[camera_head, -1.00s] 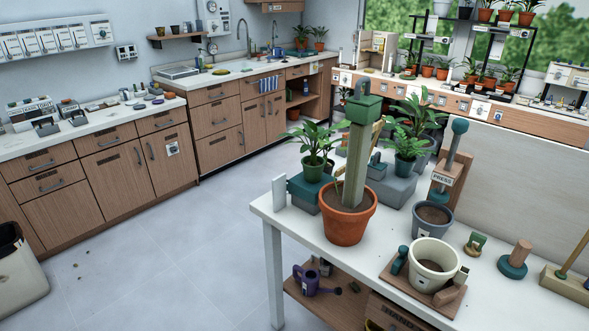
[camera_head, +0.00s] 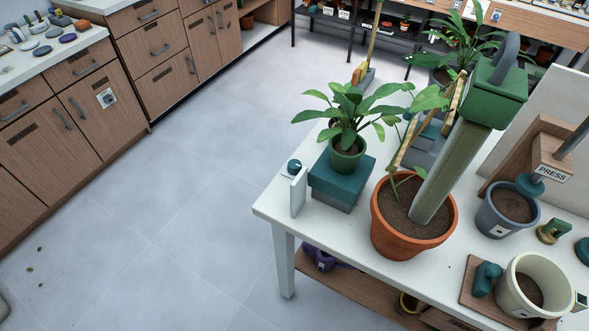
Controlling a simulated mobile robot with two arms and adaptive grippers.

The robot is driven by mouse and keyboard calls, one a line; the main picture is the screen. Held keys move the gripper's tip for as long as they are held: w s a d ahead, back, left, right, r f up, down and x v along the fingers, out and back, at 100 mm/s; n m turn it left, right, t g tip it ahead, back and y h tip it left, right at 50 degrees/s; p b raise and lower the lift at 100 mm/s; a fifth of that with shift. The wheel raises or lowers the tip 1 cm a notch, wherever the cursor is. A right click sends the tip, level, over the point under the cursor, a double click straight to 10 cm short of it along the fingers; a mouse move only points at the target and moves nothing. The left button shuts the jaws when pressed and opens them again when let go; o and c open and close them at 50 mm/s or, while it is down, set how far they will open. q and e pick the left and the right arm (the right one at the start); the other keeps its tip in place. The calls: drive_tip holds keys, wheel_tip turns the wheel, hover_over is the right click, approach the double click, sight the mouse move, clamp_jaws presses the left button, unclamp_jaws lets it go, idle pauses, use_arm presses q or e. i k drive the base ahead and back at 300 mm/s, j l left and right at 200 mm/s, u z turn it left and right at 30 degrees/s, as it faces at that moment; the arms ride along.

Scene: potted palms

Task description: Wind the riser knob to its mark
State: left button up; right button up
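A small dark teal knob (camera_head: 294,166) with a pale mark on it shows at the left end of the white table, just above an upright white plate (camera_head: 299,191). Beside it stands a riser block (camera_head: 332,190), teal on top and grey below. A small potted palm in a green pot (camera_head: 347,156) stands on the block. I cannot tell how the knob joins the riser, or make out a target mark. Neither of my grippers is in view.
A terracotta pot (camera_head: 397,240) with a tall green-capped post (camera_head: 452,172) stands right of the riser. A grey pot (camera_head: 506,214), a cream pot (camera_head: 512,295) and a wooden PRESS stand (camera_head: 550,160) are farther right. The floor (camera_head: 200,150) left of the table is clear.

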sight(293, 167)
drive_tip(key=k+j+z, duration=0.15)
drive_tip(key=k+j, duration=0.25)
drive_tip(key=k+j+z, duration=0.2)
drive_tip(key=k+j, duration=0.15)
drive_tip(key=k+j+z, duration=0.15)
drive_tip(key=k, duration=0.35)
drive_tip(key=j, duration=0.1)
